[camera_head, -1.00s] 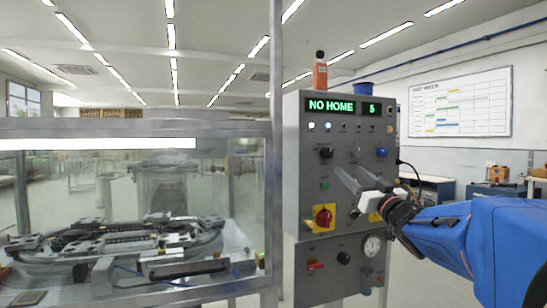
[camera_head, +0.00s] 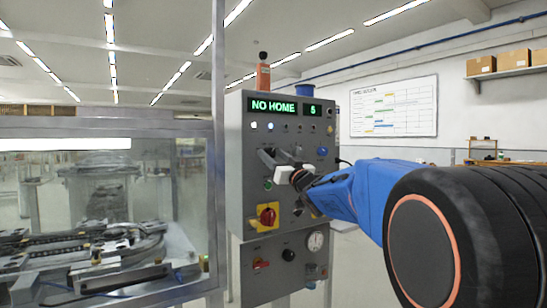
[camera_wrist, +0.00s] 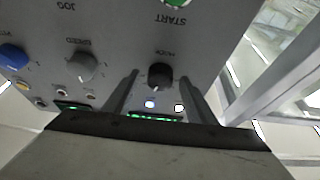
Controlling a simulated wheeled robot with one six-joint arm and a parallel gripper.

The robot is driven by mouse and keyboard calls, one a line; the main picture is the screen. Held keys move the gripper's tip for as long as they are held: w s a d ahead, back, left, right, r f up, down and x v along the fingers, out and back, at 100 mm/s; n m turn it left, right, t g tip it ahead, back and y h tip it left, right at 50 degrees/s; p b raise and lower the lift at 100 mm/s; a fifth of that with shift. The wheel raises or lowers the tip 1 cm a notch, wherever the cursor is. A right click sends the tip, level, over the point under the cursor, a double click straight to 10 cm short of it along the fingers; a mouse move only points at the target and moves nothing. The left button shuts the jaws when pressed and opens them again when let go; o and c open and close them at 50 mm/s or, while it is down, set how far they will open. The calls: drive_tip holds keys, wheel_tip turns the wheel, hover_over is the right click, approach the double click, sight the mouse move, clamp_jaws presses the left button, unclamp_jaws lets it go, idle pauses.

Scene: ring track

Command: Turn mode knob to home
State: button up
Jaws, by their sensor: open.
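The mode knob (camera_wrist: 159,76) is a round black knob on the grey control panel (camera_head: 240,190), under a label reading MODE in the upside-down wrist view. A light pointer mark shows on its lower edge. My gripper (camera_head: 272,155) is open and reaches to the panel face from the right. In the wrist view its two fingers stand on either side of the knob, with gaps; I cannot tell how far they reach over it. The green display (camera_head: 273,106) reads NO HOME, with 5 beside it.
A grey speed knob (camera_wrist: 82,67) and a green start button (camera_wrist: 176,3) are near the mode knob. A red switch on yellow (camera_head: 267,216) and a gauge (camera_head: 315,241) sit lower. A glass enclosure (camera_head: 110,190) stands at left.

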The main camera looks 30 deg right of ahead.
drive_tip(key=c, duration=1.1)
drive_tip(key=shift+o, duration=0.3)
drive_tip(key=n+y, duration=0.1)
drive_tip(key=n, duration=0.2)
drive_tip(key=n+y, duration=0.2)
drive_tip(key=n, duration=0.1)
drive_tip(key=shift+d+g, duration=0.2)
drive_tip(key=shift+g, duration=0.1)
drive_tip(key=shift+r+n+g+y, duration=0.1)
drive_tip(key=shift+n+g+y, duration=0.45)
drive_tip(key=shift+n, duration=1.05)
drive_tip(key=shift+n+g+y, duration=0.25)
drive_tip(key=shift+n+y, duration=0.6)
drive_tip(key=shift+n, duration=0.75)
drive_tip(key=o, duration=1)
